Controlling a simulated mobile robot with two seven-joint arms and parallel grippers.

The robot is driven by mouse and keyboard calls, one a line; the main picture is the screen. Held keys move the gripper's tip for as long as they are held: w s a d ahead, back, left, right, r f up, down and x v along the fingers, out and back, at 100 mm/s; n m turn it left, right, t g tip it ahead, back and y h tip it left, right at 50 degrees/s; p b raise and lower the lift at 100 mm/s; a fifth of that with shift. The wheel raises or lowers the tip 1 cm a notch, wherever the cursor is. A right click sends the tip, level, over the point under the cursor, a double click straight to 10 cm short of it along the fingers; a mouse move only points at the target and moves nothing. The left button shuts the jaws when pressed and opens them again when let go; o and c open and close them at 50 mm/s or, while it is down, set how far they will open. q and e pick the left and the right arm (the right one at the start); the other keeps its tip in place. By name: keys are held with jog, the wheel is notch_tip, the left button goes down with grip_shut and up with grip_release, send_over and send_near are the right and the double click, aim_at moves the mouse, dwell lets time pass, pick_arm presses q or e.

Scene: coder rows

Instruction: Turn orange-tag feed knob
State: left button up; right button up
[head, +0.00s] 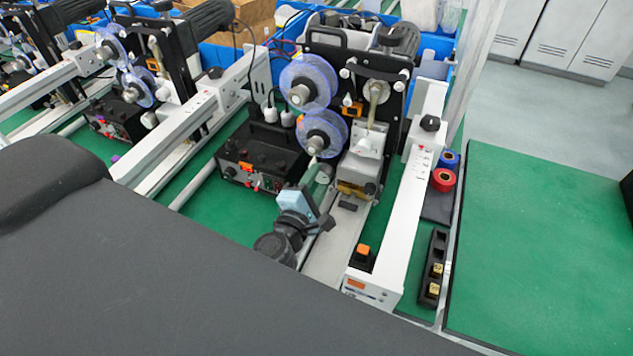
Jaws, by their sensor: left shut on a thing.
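The nearest coder (372,70) stands in the middle of the head view, with two clear blue reels (308,82) on its left side. An orange block (362,250) and an orange label (355,284) mark the near end of its white rail. My right gripper is out of view.
A black control box (262,152) with small coloured controls stands left of the gripper. A white rail (415,190) with a black knob (430,123) runs along the right. The green mat (550,250) at right is clear.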

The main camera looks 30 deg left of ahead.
pick_arm(q)
jog(key=shift+m, duration=0.5)
jog(key=o, duration=1)
jog(key=shift+c, duration=0.2)
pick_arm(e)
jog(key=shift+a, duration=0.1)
pick_arm(q)
jog(key=s+b, duration=0.1)
jog(key=s, duration=0.6)
jog(key=shift+s+d, duration=0.2)
jog(key=shift+s, duration=0.2)
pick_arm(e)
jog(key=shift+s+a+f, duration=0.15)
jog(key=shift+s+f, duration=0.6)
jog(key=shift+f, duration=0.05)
